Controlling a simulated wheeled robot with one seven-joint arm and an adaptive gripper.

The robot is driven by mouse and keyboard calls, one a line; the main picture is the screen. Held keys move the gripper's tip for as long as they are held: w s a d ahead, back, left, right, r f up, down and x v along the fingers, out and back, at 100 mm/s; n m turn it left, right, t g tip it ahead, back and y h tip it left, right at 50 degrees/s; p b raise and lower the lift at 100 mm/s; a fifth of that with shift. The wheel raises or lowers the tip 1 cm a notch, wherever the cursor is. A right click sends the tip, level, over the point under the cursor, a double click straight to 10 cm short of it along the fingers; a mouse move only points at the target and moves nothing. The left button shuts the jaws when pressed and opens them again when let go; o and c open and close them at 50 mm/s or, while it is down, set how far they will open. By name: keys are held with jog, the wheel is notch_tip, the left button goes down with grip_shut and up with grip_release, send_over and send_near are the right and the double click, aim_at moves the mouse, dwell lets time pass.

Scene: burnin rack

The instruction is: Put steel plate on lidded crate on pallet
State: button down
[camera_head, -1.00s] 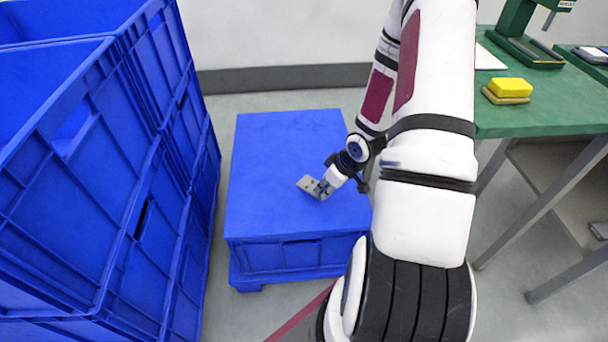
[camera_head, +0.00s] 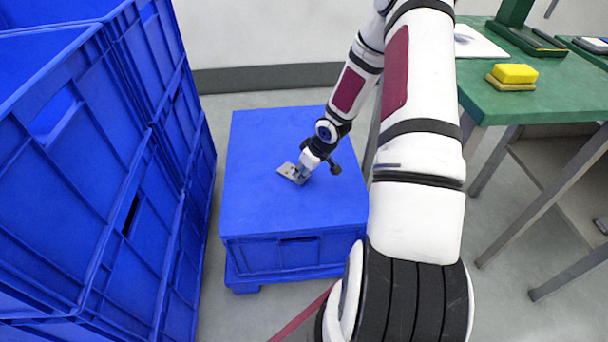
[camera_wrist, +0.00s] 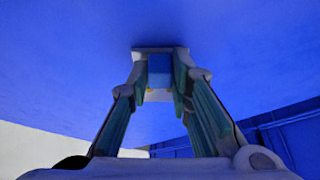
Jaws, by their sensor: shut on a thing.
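The steel plate (camera_head: 290,172) is a small grey plate with dark holes, over the middle of the blue lid of the lidded crate (camera_head: 262,143). The crate stands on a blue pallet (camera_head: 245,284). My gripper (camera_head: 301,177) is shut on the plate's near right part. In the wrist view the plate (camera_wrist: 153,52) is between my fingertips (camera_wrist: 160,75), with the blue lid filling the background. The plate looks nearly flat and very close to the lid; I cannot tell whether it touches.
Tall stacked blue crates (camera_head: 105,170) stand close on the left. A green workbench (camera_head: 545,100) on the right holds a yellow block (camera_head: 514,74) and a white sheet (camera_head: 478,42). The rest of the lid is clear.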

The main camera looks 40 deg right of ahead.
jog(key=c, duration=1.4)
grip_release()
jog(key=shift+c, duration=0.2)
